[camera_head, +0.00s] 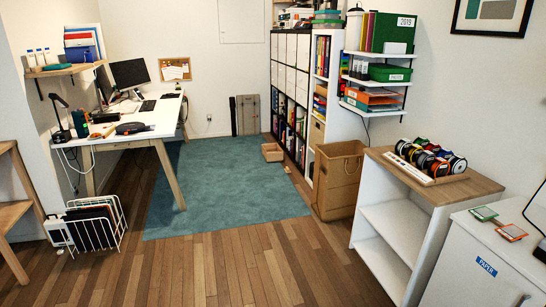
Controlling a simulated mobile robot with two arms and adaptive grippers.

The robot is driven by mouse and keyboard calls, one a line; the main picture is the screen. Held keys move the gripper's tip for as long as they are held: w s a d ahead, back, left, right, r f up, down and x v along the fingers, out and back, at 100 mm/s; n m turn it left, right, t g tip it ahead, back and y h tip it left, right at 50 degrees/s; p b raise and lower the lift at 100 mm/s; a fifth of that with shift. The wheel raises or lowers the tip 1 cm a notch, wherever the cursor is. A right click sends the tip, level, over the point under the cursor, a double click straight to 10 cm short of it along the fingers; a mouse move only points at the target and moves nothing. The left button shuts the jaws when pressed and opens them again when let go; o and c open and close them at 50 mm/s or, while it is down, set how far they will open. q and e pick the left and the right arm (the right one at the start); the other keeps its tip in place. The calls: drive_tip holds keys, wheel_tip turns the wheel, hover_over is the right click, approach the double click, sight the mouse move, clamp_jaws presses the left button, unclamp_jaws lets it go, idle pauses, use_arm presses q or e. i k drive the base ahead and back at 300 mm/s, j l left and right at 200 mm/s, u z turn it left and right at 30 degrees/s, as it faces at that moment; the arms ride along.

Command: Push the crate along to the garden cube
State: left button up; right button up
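A small, open light-wood crate (272,153) sits on the teal rug, close to the front of the tall white cube shelf (335,95). A small gap seems to separate it from the shelf. The cube shelf holds white panels or boxes in its upper rows, and binders and other items lower down. I cannot read any label that marks one compartment as the garden cube. Neither of my grippers shows in the head view.
The teal rug (215,195) and wood floor (215,270) are open in the middle. A tall brown bin (338,180) and a low cabinet (395,225) stand on the right. A white desk (135,125) and wire rack (98,222) stand on the left.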

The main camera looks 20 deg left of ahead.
sight(271, 151)
drive_tip(key=i+j+u, duration=0.35)
drive_tip(key=i, duration=0.15)
drive_tip(key=i+j+u, duration=0.2)
drive_tip(key=i+u, duration=0.15)
drive_tip(key=i, duration=0.2)
drive_tip(key=i+u, duration=0.35)
drive_tip(key=i, duration=2.7)
drive_tip(key=i+j, duration=0.1)
drive_tip(key=i, duration=0.6)
drive_tip(key=i+z, duration=0.15)
drive_tip(key=i, duration=0.6)
drive_tip(key=i+j, duration=0.2)
drive_tip(key=i, duration=0.5)
drive_tip(key=i+j+z, duration=0.1)
drive_tip(key=i+z, duration=0.35)
drive_tip(key=i+j+z, duration=0.2)
drive_tip(key=z, duration=0.25)
drive_tip(key=i+j+z, duration=0.65)
drive_tip(key=j+z, duration=0.25)
drive_tip(key=i+j+z, duration=0.15)
drive_tip(key=j+z, duration=0.3)
